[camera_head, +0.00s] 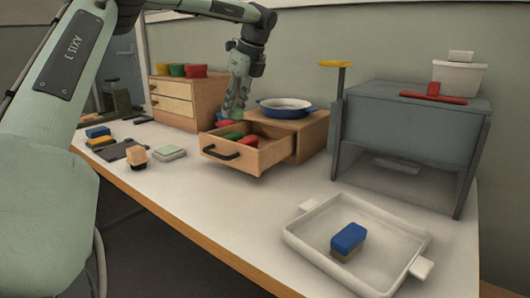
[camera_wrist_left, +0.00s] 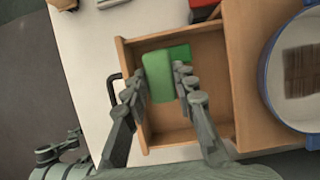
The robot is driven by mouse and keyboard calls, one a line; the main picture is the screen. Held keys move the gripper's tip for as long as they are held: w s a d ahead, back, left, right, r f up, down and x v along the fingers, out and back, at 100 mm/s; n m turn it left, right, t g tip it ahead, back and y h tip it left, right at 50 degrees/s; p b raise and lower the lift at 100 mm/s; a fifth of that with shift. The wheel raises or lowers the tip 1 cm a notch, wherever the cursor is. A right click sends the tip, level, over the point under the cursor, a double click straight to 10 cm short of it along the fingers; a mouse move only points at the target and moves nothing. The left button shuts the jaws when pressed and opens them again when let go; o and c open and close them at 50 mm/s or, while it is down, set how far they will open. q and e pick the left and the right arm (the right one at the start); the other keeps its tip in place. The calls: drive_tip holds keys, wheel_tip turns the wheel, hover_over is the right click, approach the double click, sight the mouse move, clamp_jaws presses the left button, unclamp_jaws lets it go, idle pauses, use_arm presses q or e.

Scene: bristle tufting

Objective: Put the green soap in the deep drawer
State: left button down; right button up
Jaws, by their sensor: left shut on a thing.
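My left gripper (camera_head: 236,108) hangs over the open wooden drawer (camera_head: 222,156). It is shut on the green soap (camera_head: 239,115), which also shows between the fingertips in the left wrist view (camera_wrist_left: 159,76). The soap appears above the drawer floor; the exact gap is hard to tell. The drawer (camera_wrist_left: 182,135) has a dark handle on its front. A second green piece (camera_wrist_left: 180,53) lies inside, partly hidden by the soap. In the head view, a red piece (camera_head: 249,140) also shows in the drawer.
A blue-rimmed pan (camera_head: 286,106) stands on the drawer's cabinet. A wooden drawer unit (camera_head: 172,104) with colored bowls stands behind to the left. A white tray (camera_head: 305,250) with a blue-topped block (camera_head: 348,238) is at the front right. A grey stand (camera_head: 415,120) is behind the tray.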

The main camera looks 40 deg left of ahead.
use_arm(q)
drive_tip(key=w+d+f, duration=0.1)
drive_tip(key=d+f, duration=0.1)
drive_tip(key=d, duration=0.1)
drive_tip(key=w+d+f, duration=0.1)
drive_tip(key=d, duration=0.2)
drive_tip(key=w+d+f, duration=0.1)
drive_tip(key=d+f, duration=0.1)
drive_tip(key=d, duration=0.1)
drive_tip(key=shift+f, duration=0.3)
wheel_tip(320, 180, down, 4)
drive_tip(key=shift+r+p, duration=0.2)
drive_tip(key=shift+p, duration=0.2)
drive_tip(key=shift+f, duration=0.3)
use_arm(e)
drive_tip(key=shift+x, duration=0.95)
drive_tip(key=shift+s+a+r, duration=0.1)
drive_tip(key=shift+s+a, duration=0.05)
use_arm(q)
drive_tip(key=shift+f, duration=0.1)
drive_tip(key=c, duration=1.2)
unclamp_jaws()
use_arm(e)
drive_tip(key=shift+r, duration=0.65)
drive_tip(key=shift+s, duration=0.1)
